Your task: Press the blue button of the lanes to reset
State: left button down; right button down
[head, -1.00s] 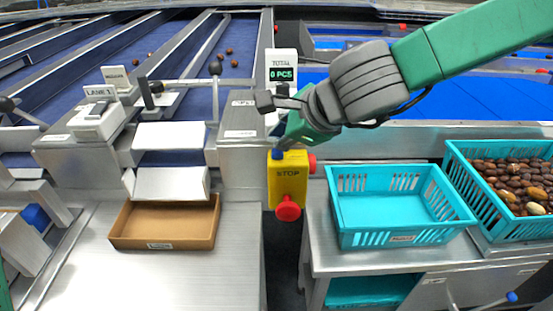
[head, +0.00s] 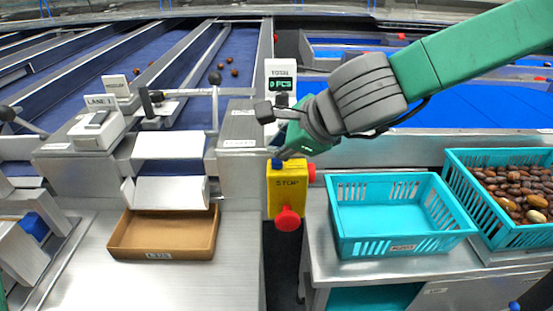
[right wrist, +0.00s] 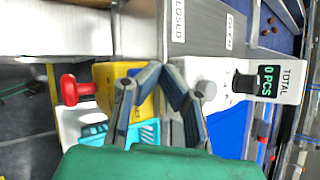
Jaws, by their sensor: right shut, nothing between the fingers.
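The yellow STOP box (head: 285,202) hangs at the front edge of the machine, with a red mushroom button (head: 288,219) on its front. A small blue button (head: 277,164) sits on its top. My right gripper (head: 280,154) is shut and empty, with its fingertips right at the blue button; whether they touch it I cannot tell. In the right wrist view, the shut fingers (right wrist: 162,72) cover part of the yellow box (right wrist: 112,84), and I cannot make out the blue button clearly. The TOTAL display (head: 281,84) reads 0 PCS. My left gripper is not in view.
A brown tray (head: 212,236) lies below the LANE 1 chute at left. An empty turquoise crate (head: 340,246) stands on the right bench, beside a crate full of dates (head: 456,160). A few dates (head: 234,72) lie on the blue lanes. A dark gap separates the benches.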

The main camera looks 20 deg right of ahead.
aim_at(278, 160)
jog(key=shift+f, duration=0.1)
dwell(0.3)
jog(key=shift+f, duration=0.3)
jog(key=shift+s+f+b, duration=0.1)
jog(key=shift+f+b, duration=0.35)
dwell(0.6)
dwell(0.3)
jog(key=shift+r+p, duration=0.95)
notch_tip(278, 160, up, 5)
jog(key=p, duration=0.5)
